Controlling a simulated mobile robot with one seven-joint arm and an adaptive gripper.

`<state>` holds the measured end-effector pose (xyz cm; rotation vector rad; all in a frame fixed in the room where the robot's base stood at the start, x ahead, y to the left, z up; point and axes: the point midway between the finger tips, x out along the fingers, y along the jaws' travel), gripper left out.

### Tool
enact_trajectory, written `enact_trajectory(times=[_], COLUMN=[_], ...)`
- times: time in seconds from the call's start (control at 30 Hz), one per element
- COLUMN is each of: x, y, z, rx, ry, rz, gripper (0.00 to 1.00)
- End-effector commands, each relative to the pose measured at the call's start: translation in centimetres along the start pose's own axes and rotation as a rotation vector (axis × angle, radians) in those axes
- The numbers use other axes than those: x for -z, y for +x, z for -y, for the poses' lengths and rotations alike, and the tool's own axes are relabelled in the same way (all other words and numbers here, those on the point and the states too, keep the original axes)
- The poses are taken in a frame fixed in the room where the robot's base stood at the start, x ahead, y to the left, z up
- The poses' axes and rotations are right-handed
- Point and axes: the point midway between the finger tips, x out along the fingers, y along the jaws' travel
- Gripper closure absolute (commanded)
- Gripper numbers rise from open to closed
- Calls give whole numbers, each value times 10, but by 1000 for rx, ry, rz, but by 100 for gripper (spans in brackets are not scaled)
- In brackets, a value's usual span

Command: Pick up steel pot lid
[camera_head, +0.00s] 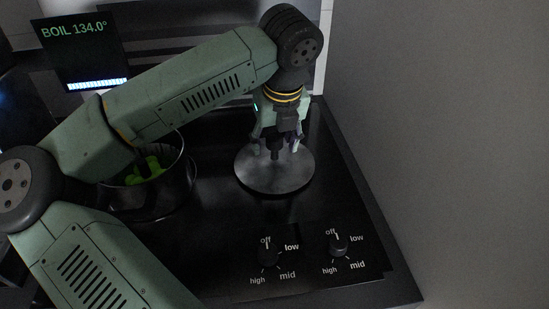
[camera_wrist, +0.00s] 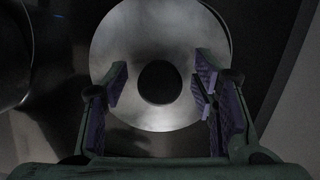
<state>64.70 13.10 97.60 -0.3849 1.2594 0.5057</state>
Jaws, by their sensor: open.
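The steel pot lid (camera_head: 274,182) is a round grey disc lying on the dark stove top at the right of my arm. In the wrist view the lid (camera_wrist: 125,55) fills the upper middle, with its round black knob (camera_wrist: 160,82) at the centre. My gripper (camera_head: 275,148) points down over the lid. In the wrist view my gripper (camera_wrist: 160,90) has its two purple-padded fingers apart, one on each side of the knob, with gaps between pads and knob. I cannot tell how far the fingertips are above the lid.
A dark pot (camera_head: 178,192) with green contents stands left of the lid, partly behind my arm. Two knobs (camera_head: 268,252) (camera_head: 338,245) are on the stove's front. A screen (camera_head: 80,52) reads "BOIL 134.0°". A grey wall (camera_head: 440,140) rises at the right.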

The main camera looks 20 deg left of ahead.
Motion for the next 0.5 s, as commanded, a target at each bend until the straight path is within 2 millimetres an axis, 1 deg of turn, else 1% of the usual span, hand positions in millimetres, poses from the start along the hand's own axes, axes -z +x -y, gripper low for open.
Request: enact_trajectory(times=[0.07, 0.5], x=[0, 0], y=[0, 0], z=[0, 0], rx=[0, 0], ry=[0, 0], rz=[0, 0], gripper=[48, 77])
